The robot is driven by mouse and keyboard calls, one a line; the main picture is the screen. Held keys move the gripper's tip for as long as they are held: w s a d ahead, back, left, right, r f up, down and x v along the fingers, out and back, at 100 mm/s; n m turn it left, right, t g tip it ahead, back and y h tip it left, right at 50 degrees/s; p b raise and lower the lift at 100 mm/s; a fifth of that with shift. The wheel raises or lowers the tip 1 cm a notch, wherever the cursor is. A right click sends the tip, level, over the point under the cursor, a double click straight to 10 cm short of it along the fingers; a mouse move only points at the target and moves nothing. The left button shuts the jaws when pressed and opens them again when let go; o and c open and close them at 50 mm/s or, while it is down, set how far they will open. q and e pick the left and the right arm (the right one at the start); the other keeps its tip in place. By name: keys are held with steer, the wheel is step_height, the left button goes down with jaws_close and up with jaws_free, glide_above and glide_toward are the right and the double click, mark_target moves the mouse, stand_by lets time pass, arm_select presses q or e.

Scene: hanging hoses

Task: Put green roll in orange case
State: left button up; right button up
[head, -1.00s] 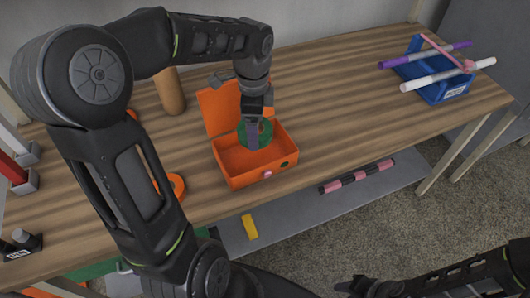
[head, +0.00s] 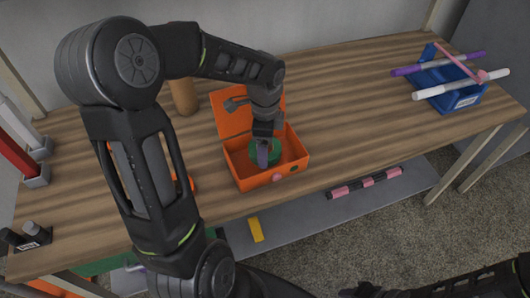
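The orange case (head: 243,177) stands open on the wooden table, its lid (head: 224,115) raised at the back. My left gripper (head: 263,158) points down into the case. It is on the green roll (head: 273,146), which shows on both sides of the finger and sits inside the case walls. The gripper looks shut on the roll. Whether the roll touches the case floor is hidden. My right gripper (head: 372,290) is at the bottom edge, away from the table, and its fingers are not clear.
A blue rack (head: 450,98) with purple and white rods stands at the right. A brown cylinder (head: 184,97) stands behind the case. An orange object (head: 185,183) is partly hidden by my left arm. The table right of the case is clear.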

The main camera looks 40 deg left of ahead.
arm_select(q)
steer(key=shift+f, duration=1.85)
steer(key=shift+f, duration=0.2)
steer(key=o, duration=1.2)
steer(key=shift+o, duration=0.2)
steer(key=shift+r, duration=0.15)
step_height(320, 180, up, 12)
steer(key=shift+r, duration=0.1)
